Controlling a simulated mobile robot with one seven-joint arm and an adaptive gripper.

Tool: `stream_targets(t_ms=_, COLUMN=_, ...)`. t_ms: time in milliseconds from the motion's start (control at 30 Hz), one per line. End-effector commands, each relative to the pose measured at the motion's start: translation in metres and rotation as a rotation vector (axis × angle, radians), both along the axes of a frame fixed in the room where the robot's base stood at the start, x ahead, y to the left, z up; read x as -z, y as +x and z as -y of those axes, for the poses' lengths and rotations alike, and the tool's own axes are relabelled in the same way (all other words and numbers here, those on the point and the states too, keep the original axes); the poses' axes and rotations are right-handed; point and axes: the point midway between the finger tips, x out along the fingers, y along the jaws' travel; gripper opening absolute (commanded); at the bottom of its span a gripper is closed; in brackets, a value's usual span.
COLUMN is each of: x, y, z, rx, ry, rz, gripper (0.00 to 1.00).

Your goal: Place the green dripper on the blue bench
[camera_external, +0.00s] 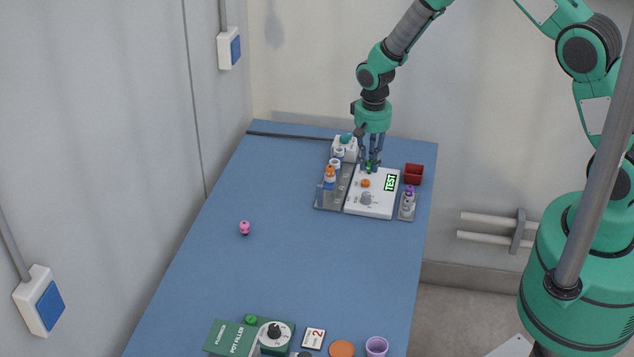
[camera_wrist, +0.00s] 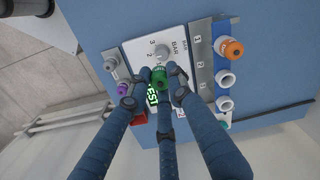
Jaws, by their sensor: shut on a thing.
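The green dripper (camera_wrist: 159,74) is between my gripper's blue fingers in the wrist view; a bit of green shows at the fingertips in the external view (camera_external: 368,164). My gripper (camera_external: 371,163) points down over the back of a white panel and is shut on the green dripper, also in the wrist view (camera_wrist: 158,86). The fingers hide part of it, and I cannot tell whether it touches the panel. The blue bench (camera_external: 300,240) runs from the far wall to the front, with its bare top also in the wrist view (camera_wrist: 98,18).
The white panel (camera_external: 380,206) carries a "TEST" display, a grey knob (camera_external: 366,198) and an orange piece (camera_external: 365,183). Grey racks with orange-, white- and purple-topped pieces flank it. A red box (camera_external: 413,174) is behind right. A pink piece (camera_external: 244,227) stands mid-bench, with free room around it.

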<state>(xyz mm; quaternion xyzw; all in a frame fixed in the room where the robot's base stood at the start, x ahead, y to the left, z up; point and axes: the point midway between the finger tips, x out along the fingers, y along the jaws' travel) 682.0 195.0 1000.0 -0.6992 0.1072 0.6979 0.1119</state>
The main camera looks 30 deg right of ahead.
Motion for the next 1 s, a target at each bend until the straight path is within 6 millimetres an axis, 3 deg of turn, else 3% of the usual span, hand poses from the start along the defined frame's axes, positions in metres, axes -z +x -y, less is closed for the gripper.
stream_targets(t_ms=500, x=0.036, y=-0.085, z=-0.141, rx=-0.013, ry=-0.001, rz=-0.001, gripper=0.06)
stream_targets(t_ms=1000, x=0.069, y=-0.193, z=-0.249, rx=-0.018, ry=0.001, rz=0.000, gripper=0.06)
